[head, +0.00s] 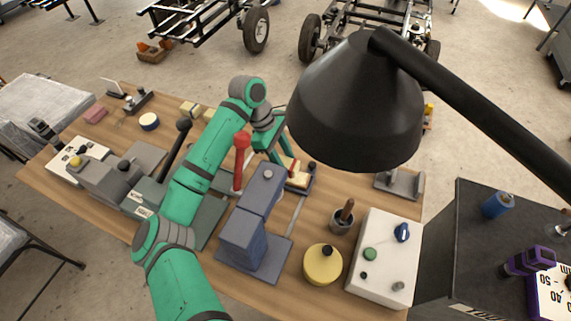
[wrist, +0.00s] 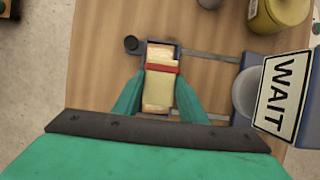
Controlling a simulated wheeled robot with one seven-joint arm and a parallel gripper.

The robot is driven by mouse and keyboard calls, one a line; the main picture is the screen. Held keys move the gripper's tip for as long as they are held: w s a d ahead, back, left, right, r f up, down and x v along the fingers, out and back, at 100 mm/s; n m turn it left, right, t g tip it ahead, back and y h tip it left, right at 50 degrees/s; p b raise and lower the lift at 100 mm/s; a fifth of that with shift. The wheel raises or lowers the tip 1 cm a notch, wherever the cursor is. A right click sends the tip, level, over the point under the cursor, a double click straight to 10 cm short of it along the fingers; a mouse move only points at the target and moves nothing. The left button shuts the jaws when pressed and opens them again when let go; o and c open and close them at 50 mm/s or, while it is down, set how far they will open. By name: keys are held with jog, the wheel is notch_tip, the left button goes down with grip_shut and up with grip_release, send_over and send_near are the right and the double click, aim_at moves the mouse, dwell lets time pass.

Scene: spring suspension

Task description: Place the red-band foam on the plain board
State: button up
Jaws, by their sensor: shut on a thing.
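The red-band foam (wrist: 159,97) is a cream block with a red stripe across it. In the wrist view it lies between the two green fingers of my gripper (wrist: 160,86), which are shut on its sides. A dark blue-grey tray or frame shows around and beneath it; I cannot tell whether the foam still touches it. In the head view the foam (head: 298,180) is partly hidden by my gripper (head: 287,158), low over the table's right part, behind the blue press. I cannot pick out the plain board with certainty.
A blue press (head: 248,225) and red-knobbed lever (head: 241,160) stand beside my arm. A black lamp shade (head: 355,105) hangs over the right side. A WAIT sign (wrist: 283,93) is right of the fingers. Cream blocks (head: 190,108) lie at the back.

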jog(key=shift+d+f, duration=0.15)
jog(key=shift+f, duration=1)
jog(key=shift+f, duration=0.1)
jog(key=o, duration=1.1)
jog(key=v, duration=1.2)
